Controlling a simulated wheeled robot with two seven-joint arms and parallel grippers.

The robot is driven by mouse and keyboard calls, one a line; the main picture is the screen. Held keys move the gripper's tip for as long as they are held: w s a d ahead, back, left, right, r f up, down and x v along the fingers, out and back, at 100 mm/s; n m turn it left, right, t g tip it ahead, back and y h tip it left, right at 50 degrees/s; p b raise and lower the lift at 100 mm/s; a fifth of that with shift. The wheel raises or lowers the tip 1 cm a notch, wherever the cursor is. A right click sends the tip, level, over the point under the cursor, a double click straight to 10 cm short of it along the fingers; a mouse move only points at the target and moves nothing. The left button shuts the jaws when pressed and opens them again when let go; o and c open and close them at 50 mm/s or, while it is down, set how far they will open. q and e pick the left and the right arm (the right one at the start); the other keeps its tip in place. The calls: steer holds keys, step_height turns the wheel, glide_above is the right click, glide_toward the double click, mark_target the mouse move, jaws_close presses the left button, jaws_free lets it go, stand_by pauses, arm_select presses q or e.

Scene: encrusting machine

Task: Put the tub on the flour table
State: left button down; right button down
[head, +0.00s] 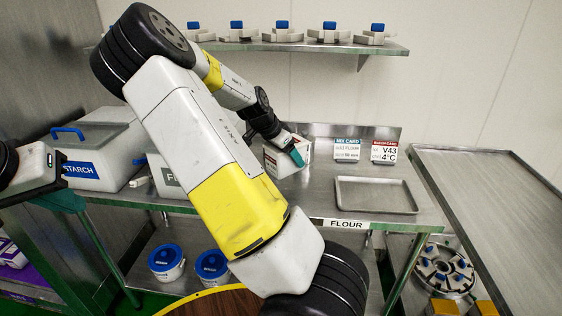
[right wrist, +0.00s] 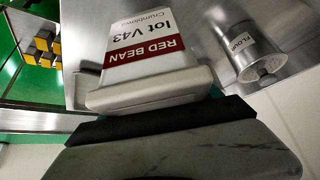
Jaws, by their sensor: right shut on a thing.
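The white tub (head: 285,154) is at the flour table (head: 320,202), partly hidden behind my right gripper (head: 292,150). In the right wrist view the tub (right wrist: 150,65) carries a label reading RED BEAN and lot V43, upside down in the picture. My right gripper (right wrist: 165,125) is shut on the tub's rim. I cannot tell whether the tub's base touches the table top. My left gripper (head: 62,185) is at the left edge, apart from the tub, in front of the starch bin; its jaw opening is unclear.
The starch bin (head: 100,140) stands at left. An empty metal tray (head: 376,208) and two cards (head: 384,151) are right of the tub. A flour can (right wrist: 245,50) shows in the wrist view. Blue-lidded tubs (head: 166,262) sit below. A steel surface (head: 490,190) lies at right.

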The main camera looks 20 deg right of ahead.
mark_target(270, 149)
steer(key=shift+f, duration=3.55)
steer(key=shift+c, duration=0.6)
jaws_free()
steer(key=shift+f, duration=0.1)
steer(key=v, duration=1.2)
